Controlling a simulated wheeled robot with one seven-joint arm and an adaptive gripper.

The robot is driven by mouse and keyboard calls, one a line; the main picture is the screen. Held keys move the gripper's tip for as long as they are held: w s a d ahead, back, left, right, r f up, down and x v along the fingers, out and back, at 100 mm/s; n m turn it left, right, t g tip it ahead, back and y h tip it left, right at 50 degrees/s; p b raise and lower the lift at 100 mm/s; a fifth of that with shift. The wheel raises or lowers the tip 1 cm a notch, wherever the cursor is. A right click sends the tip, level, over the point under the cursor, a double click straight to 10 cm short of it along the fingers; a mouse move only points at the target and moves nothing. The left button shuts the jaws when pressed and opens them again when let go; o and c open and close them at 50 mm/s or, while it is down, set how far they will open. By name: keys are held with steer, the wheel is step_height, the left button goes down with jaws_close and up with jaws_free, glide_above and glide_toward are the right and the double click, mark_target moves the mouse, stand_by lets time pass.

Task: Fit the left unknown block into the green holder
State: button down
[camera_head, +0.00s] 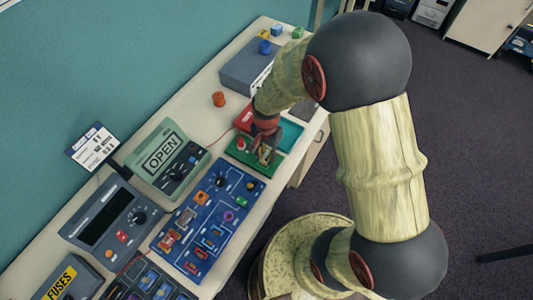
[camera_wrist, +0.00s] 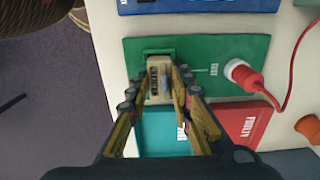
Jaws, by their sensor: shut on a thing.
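My gripper (camera_wrist: 157,88) points down over the green board and is shut on a tan block (camera_wrist: 160,66) with dark markings. The green holder (camera_wrist: 147,54) is a raised bracket on the green board (camera_wrist: 220,50), and its edges show around the far end of the block. The block is at the holder, but I cannot tell how deep it sits. In the head view my gripper (camera_head: 266,147) is low over the green board (camera_head: 240,153), and the block is mostly hidden by the fingers.
A red plug (camera_wrist: 241,73) with a cable stands on the green board. A teal tray (camera_wrist: 165,130) and a red tray labelled FAULTY (camera_wrist: 245,122) lie beside it. A blue circuit board (camera_head: 208,222) and an OPEN meter (camera_head: 166,160) are nearby. An orange knob (camera_head: 218,99) stands behind.

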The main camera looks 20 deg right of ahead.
steer(key=shift+f, duration=0.4)
steer(key=c, duration=1.5)
jaws_free()
steer(key=shift+o, duration=1)
steer(key=o, duration=0.3)
steer(key=shift+r, duration=0.2)
steer(key=shift+r+p, duration=2.75)
steer(key=shift+r, duration=1.1)
